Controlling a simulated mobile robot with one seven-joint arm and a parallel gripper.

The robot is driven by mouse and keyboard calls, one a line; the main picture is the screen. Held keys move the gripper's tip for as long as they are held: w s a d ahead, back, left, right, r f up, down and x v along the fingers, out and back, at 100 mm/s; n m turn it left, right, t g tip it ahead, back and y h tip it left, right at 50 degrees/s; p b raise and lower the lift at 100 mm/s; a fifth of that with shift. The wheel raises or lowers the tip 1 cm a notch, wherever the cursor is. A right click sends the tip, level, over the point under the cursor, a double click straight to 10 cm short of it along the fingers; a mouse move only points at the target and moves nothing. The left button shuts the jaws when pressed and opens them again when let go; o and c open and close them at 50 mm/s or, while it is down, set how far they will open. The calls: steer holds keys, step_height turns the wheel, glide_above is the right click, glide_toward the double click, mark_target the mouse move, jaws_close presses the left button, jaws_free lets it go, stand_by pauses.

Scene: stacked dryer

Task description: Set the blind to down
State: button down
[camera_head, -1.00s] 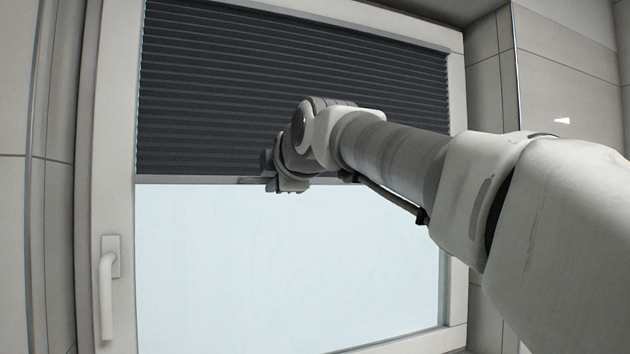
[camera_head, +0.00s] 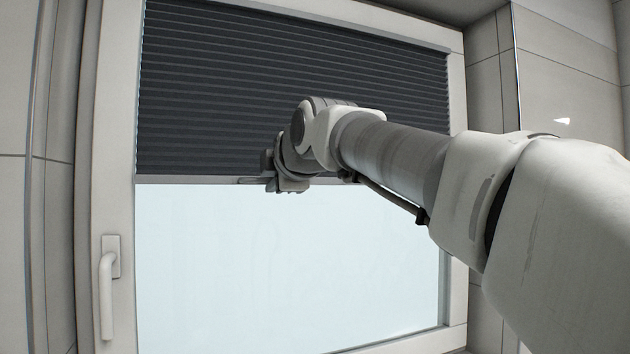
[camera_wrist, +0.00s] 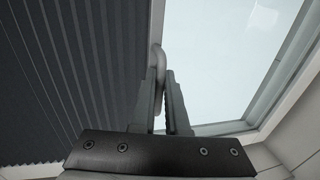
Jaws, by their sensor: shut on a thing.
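The dark pleated blind (camera_head: 210,95) covers the upper part of the window in the head view, with its lower edge at about mid-height. A thin grey bottom rail (camera_head: 190,180) runs along that edge. My gripper (camera_head: 270,183) is at this rail, left of its middle, and the arm hides part of the blind. In the wrist view the blind (camera_wrist: 70,70) fills the left side. My gripper (camera_wrist: 163,95) is shut on the blind's pale handle (camera_wrist: 158,62), which lies between the fingers at the rail.
The light window frame (camera_head: 112,160) surrounds the glass. A white window handle (camera_head: 107,290) hangs down on the left side of the frame. The glass (camera_head: 260,270) below the blind is clear. Tiled walls (camera_head: 570,70) stand on both sides.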

steer(key=shift+f, duration=0.1)
step_height(320, 180, down, 36)
steer(key=b, duration=2.9)
steer(key=shift+f, duration=0.2)
steer(key=shift+f, duration=0.15)
steer(key=c, duration=0.9)
jaws_free()
steer(key=shift+c, duration=0.2)
steer(key=shift+r, duration=0.2)
steer(key=shift+s, duration=0.1)
